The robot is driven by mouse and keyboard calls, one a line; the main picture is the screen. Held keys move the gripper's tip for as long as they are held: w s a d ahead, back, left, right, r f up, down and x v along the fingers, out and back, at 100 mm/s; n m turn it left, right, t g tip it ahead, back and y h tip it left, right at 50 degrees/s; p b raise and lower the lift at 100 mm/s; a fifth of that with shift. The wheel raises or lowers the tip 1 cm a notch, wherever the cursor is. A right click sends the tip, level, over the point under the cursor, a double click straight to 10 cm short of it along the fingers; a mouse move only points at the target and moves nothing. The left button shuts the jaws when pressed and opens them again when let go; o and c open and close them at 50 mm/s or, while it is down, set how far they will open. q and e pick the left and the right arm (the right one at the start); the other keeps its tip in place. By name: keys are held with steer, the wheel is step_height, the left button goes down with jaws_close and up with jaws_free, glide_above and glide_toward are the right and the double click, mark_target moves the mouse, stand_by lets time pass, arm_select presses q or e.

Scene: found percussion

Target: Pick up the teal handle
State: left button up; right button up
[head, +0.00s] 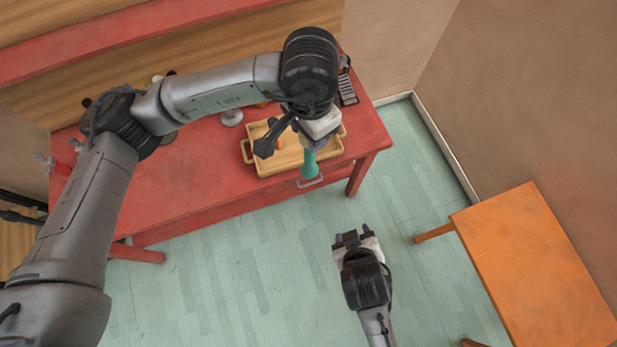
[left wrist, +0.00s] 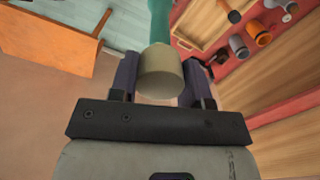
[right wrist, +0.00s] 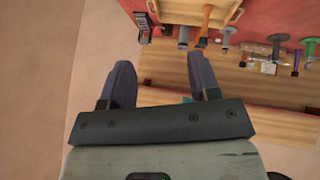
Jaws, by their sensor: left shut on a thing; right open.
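The teal handle (head: 310,166) hangs below my left gripper (head: 316,143) in the head view, over the front edge of the wooden tray and table. In the left wrist view the teal shaft (left wrist: 159,20) runs away from the gripper. Its thick beige end (left wrist: 160,75) sits between the fingers, which are shut on it. Where the far end of the handle lies is not clear. My right gripper (head: 352,236) is open and empty, out over the floor in front of the table; its spread fingers show in the right wrist view (right wrist: 160,68).
The wooden tray (head: 245,152) lies on the red table (head: 200,180) and holds an orange-handled piece (head: 279,143). Grey and orange cylindrical pieces (left wrist: 258,32) stand beside the tray. An orange table (head: 540,265) stands at the right. Green floor between the tables is clear.

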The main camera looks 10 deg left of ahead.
steer(key=w+a+r+n+t, duration=0.1)
steer(key=a+r+n+t, duration=0.35)
steer(key=n, duration=0.75)
steer(key=n+t+y, duration=0.3)
steer(key=n+t, duration=0.2)
steer(key=n, duration=1.1)
glide_toward(304, 165)
step_height(304, 165, up, 3)
steer(key=s+d, duration=0.1)
steer(key=d, duration=0.1)
steer(key=n+y, duration=0.1)
steer(key=n, duration=0.2)
steer(key=shift+n, duration=0.7)
steer(key=x, duration=0.7)
steer(key=a+x, duration=0.1)
steer(key=x, duration=0.3)
steer(key=shift+w+a+r, duration=0.1)
steer(key=shift+w, duration=0.1)
